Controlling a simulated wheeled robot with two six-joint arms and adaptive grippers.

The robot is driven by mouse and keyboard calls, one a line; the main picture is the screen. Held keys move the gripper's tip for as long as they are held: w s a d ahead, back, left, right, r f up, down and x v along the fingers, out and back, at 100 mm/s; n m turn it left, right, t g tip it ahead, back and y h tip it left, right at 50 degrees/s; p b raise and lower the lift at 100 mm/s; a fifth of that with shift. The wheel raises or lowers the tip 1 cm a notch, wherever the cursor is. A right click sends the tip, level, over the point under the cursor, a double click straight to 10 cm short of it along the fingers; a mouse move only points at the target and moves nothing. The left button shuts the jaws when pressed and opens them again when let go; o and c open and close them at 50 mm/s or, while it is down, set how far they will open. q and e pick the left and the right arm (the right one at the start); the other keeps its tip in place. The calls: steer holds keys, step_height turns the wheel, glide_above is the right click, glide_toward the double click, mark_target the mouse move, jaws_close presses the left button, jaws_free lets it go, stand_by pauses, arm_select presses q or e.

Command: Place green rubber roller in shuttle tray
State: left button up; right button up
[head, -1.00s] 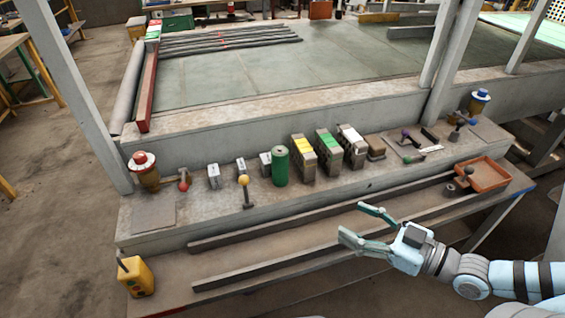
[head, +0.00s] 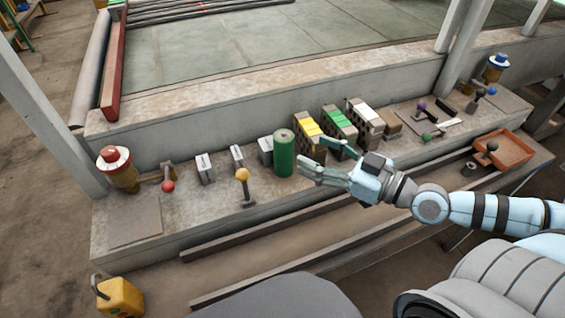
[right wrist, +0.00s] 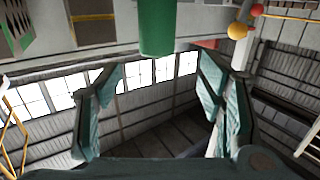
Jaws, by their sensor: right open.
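The green rubber roller (head: 284,154) stands upright on the grey ledge in the head view, between a small grey block and the yellow-topped brick. It also shows at the top of the right wrist view (right wrist: 157,27), ahead of the fingers. My right gripper (head: 311,156) is open and empty, its fingertips just right of the roller; I cannot tell whether they touch it. The orange-red tray (head: 513,151), likely the shuttle tray, sits at the right end of the lower ledge. My left gripper is not in view.
A red-capped post (head: 117,168) is at the far left.

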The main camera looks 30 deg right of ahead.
mark_target(286, 136)
steer(key=p+x, duration=0.2)
steer(key=x, duration=0.2)
steer(key=p+x, duration=0.2)
steer(key=x, duration=0.2)
steer(key=shift+w+r, duration=0.25)
steer(key=shift+w, duration=0.15)
steer(key=shift+w+a+f, duration=0.2)
steer(key=shift+w+f, duration=0.05)
steer(key=shift+w, duration=0.05)
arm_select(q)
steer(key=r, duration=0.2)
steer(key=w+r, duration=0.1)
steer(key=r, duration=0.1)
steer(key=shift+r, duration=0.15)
arm_select(e)
steer(key=shift+s+d, duration=0.1)
jaws_close()
